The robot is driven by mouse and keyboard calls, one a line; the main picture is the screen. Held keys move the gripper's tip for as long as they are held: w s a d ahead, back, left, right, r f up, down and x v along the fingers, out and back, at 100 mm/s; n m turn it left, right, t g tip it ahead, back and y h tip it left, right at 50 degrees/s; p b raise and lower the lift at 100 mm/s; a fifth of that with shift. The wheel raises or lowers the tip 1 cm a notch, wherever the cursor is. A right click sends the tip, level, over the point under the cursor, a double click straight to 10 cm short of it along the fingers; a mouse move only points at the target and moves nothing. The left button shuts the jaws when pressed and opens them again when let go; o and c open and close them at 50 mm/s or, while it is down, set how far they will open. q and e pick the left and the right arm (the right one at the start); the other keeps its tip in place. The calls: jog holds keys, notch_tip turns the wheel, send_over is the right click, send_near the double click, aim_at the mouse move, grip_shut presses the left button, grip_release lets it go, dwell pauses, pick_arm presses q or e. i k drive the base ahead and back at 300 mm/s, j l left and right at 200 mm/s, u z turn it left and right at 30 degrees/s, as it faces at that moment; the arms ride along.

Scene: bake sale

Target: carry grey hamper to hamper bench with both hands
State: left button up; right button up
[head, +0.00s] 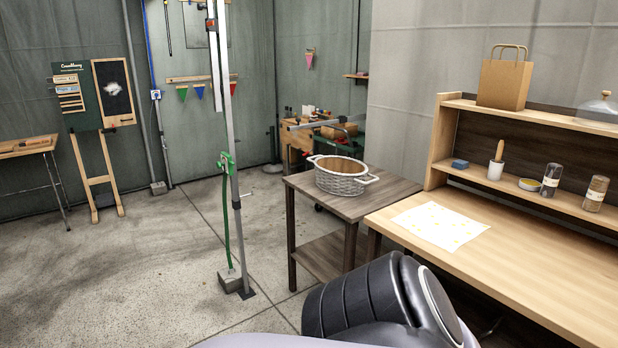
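The grey hamper (342,183) is an oval wicker basket with a pale grey rim, two end handles and a tan inside. It stands upright on a dark brown wooden side table (366,205) with a lower shelf, right of centre. I cannot tell whether this table is the hamper bench. Neither of my grippers is in view, and nothing is seen touching the hamper. A dark part of my own arm fills the bottom centre.
A light wooden counter (540,270) with a patterned cloth (440,226) and a shelf of jars is at right. A metal pole (232,150) with a weighted foot stands left of the table. An easel sign (95,100) is far left. Concrete floor is open at left.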

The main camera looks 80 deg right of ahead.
aim_at(557, 284)
jog(key=z, duration=3.25)
jog(key=i+j+z, duration=0.4)
jog(key=j+z, duration=0.25)
jog(key=i+j+z, duration=0.1)
jog(key=j, duration=0.3)
jog(key=i+j+z, duration=0.1)
jog(key=j, duration=0.35)
jog(key=i+j+z, duration=0.1)
jog(key=i+j, duration=0.15)
jog(key=j, duration=0.2)
jog(key=i+j+z, duration=0.1)
jog(key=j, duration=0.35)
jog(key=i+j+z, duration=0.1)
jog(key=j, duration=0.35)
